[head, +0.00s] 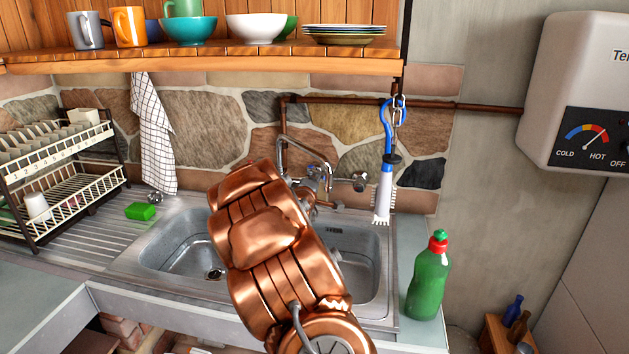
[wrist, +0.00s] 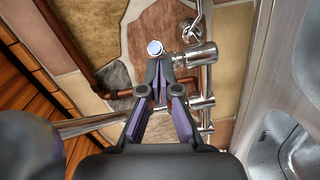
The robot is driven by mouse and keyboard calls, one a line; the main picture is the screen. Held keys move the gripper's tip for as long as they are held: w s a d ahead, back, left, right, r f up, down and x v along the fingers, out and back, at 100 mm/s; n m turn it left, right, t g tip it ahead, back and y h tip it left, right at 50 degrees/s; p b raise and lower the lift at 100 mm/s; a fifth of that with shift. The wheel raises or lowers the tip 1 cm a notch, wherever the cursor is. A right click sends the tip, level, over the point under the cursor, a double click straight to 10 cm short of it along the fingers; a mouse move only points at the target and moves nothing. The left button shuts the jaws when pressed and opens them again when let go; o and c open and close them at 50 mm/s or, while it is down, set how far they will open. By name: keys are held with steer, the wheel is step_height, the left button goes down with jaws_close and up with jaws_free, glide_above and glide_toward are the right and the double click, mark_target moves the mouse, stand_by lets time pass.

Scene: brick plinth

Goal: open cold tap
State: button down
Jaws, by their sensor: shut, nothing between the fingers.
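The chrome tap stands against the stone wall behind the sink; its spout (head: 301,146) arches up in the head view, and a round chrome knob (head: 360,182) sticks out on its right. My copper-coloured arm covers much of the tap and hides my gripper there. In the wrist view my gripper (wrist: 163,70) is shut and empty, its purple-padded fingers meeting in front of the tap. A chrome knob with a pale blue-white end (wrist: 155,48) sits right at the fingertips, beside a chrome cylinder (wrist: 201,55). I cannot tell whether the fingers touch it.
The steel sink (head: 166,247) lies below my arm. A brush (head: 384,190) hangs right of the tap, and a green bottle (head: 429,280) stands at the right counter end. A wooden shelf (head: 250,62) with crockery runs above. A dish rack (head: 60,180) and green sponge (head: 141,212) are left.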

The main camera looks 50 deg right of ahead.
steer(key=s+b+v, duration=0.1)
steer(key=b+v, duration=0.1)
steer(key=v, duration=0.9)
steer(key=shift+s+r, duration=0.2)
steer(key=shift+r, duration=0.05)
stand_by(0.3)
